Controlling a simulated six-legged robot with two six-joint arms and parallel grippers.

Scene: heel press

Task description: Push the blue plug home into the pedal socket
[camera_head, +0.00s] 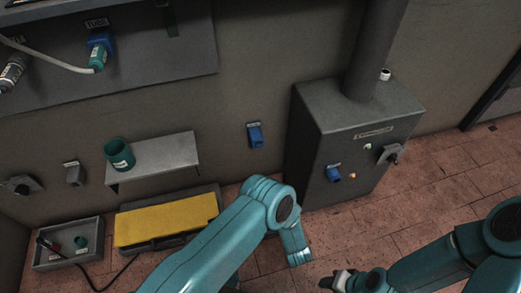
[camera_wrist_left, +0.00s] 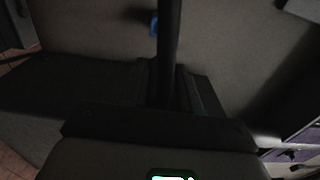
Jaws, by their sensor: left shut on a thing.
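A blue plug-like part (camera_head: 255,135) sits on the wall under a small label. Another blue part (camera_head: 333,173) is on the front of the grey cabinet. I cannot tell which is the plug and which the pedal socket. My left arm's wrist points down in front of the cabinet in the head view; its fingers are hidden there. In the dark left wrist view, my left gripper (camera_wrist_left: 168,92) is shut on a dark upright bar (camera_wrist_left: 169,45). A small blue patch (camera_wrist_left: 153,25) shows beside the bar. My right gripper (camera_head: 338,280) is low over the floor; its opening is unclear.
A yellow-topped block (camera_head: 165,220) and a grey tray (camera_head: 68,262) with small items lie at left. A grey shelf (camera_head: 155,157) holds a teal cup (camera_head: 119,153). The grey cabinet (camera_head: 310,130) bears a thick pipe (camera_head: 376,50). Floor right of the cabinet is clear.

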